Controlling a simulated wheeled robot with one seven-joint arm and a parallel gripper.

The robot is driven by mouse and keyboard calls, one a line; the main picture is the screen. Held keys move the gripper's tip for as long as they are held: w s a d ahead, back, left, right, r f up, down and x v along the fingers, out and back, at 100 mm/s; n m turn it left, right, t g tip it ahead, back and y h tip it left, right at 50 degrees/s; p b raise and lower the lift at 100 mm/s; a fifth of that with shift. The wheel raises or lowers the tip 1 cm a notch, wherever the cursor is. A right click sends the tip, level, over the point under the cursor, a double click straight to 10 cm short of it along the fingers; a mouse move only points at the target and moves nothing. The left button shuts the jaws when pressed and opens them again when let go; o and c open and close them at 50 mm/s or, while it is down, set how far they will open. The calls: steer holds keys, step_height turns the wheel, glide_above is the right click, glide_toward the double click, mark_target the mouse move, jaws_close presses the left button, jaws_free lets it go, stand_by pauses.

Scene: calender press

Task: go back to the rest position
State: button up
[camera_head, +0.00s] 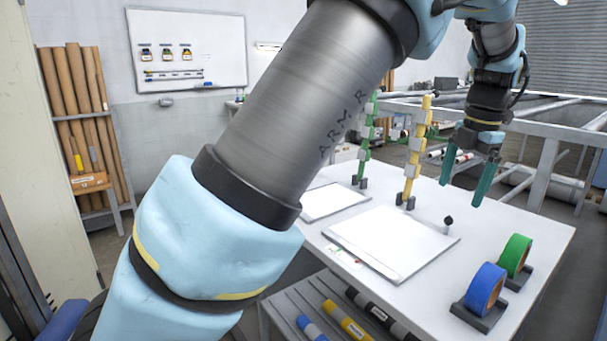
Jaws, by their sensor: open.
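My gripper (462,181) hangs from my arm at the upper right of the head view. Its two teal fingers point down and are apart, with nothing between them. It is over the right part of the white table (536,232), to the right of the yellow post. The large grey and light-blue links of my arm cross the middle of the picture and hide part of the table and the wall behind.
On the table stand a green post (366,140), a yellow post (417,150), white panels (390,243), a blue tape roll (485,290) and a green tape roll (515,255). Coloured rolls (347,322) lie below. A metal frame (545,160) stands behind.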

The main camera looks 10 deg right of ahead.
steer(key=w+a+f+m, duration=0.2)
steer(key=w+a+m, duration=0.1)
steer(key=a, duration=0.5)
steer(key=w+a+f+m, duration=0.1)
steer(key=w+a+m, duration=0.1)
steer(key=a, duration=0.6)
steer(key=w+a+f+m, duration=0.2)
steer(key=w+a+m, duration=0.1)
steer(key=a, duration=0.4)
steer(key=shift+w+a+f+m+g+h, duration=0.3)
steer(key=shift+a+f+m, duration=0.1)
steer(key=shift+m, duration=0.2)
steer(key=s+a+f+m, duration=0.1)
steer(key=s+a+m, duration=0.2)
steer(key=a, duration=0.4)
steer(key=s+a+f+m, duration=0.2)
steer(key=s+a+m, duration=0.1)
steer(key=a+m, duration=0.2)
steer(key=s+a+f+m, duration=0.2)
steer(key=a+m, duration=0.3)
steer(key=a, duration=0.4)
steer(key=shift+s+a+f+t, duration=0.3)
steer(key=shift+s+t, duration=0.1)
steer(key=shift+s, duration=0.45)
steer(key=shift+c, duration=0.3)
